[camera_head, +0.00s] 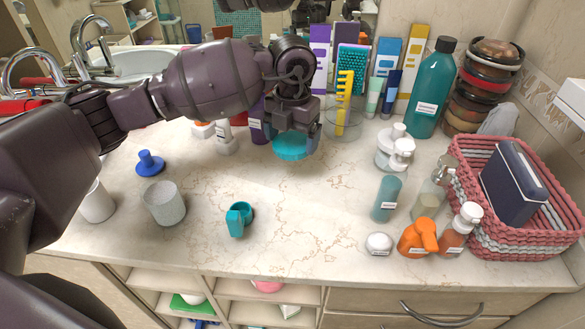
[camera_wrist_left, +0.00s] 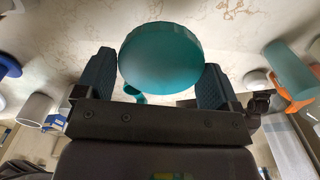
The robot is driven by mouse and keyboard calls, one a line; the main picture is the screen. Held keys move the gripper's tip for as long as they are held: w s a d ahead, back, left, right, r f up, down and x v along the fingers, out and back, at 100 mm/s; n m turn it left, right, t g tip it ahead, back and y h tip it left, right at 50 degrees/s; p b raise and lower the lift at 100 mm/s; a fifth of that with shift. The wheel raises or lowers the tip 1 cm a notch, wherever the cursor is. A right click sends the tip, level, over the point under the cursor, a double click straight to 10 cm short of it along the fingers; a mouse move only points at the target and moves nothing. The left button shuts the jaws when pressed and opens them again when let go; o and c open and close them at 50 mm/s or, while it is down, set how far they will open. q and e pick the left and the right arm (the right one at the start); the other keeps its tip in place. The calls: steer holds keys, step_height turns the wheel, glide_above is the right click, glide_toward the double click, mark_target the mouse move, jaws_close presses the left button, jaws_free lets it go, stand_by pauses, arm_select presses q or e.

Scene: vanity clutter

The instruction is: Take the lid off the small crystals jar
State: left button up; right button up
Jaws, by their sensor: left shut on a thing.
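My left gripper (camera_head: 291,140) is over the middle of the counter, pointing down, shut on a round teal lid with a ribbed edge (camera_head: 290,148). In the left wrist view the lid's face (camera_wrist_left: 160,55) shows between the two dark fingers, one on each side. In the head view the lid's lower edge shows below the fingers, and no jar body shows under it. I cannot tell whether a jar is hidden beneath or behind it. My right gripper is not in view.
A glass with a yellow comb (camera_head: 344,100) stands close right of the gripper. Pump bottles (camera_head: 388,198) and a pink basket (camera_head: 470,150) fill the right. The counter's front middle is clear.

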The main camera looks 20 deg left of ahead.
arm_select(q)
glide_above(292, 178)
step_height(292, 178, down, 5)
steer(key=shift+r, duration=0.1)
steer(key=shift+f, duration=2.2)
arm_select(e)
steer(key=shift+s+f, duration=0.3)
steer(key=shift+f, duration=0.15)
arm_select(q)
steer(key=shift+f+b, duration=0.15)
steer(key=shift+b, duration=0.15)
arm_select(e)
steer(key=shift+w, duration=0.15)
